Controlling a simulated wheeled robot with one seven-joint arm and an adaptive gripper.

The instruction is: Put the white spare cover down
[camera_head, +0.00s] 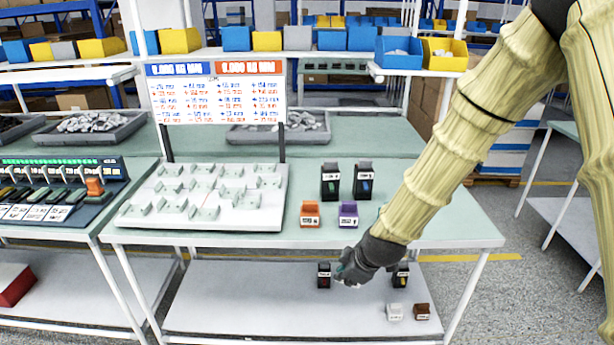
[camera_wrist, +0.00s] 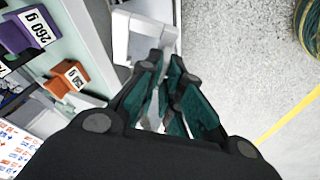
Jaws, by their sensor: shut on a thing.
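My gripper (camera_head: 345,268) hangs at the front edge of the workbench, in front of the lower shelf. In the wrist view its teal fingers (camera_wrist: 166,75) are closed on a white cover (camera_wrist: 140,38), a pale block showing beyond the fingertips; the fingers hide part of it. In the head view the held cover cannot be made out behind the gripper. Another small white cover (camera_head: 394,312) lies on the lower shelf (camera_head: 250,305), beside a brown cover (camera_head: 422,311).
Black breakers (camera_head: 324,275) (camera_head: 400,275) stand on the shelf either side of my gripper. On the benchtop are an orange cover (camera_head: 310,214), a purple cover (camera_head: 348,214), two more black breakers (camera_head: 332,181) and a white slotted tray (camera_head: 205,222). The shelf's left side is clear.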

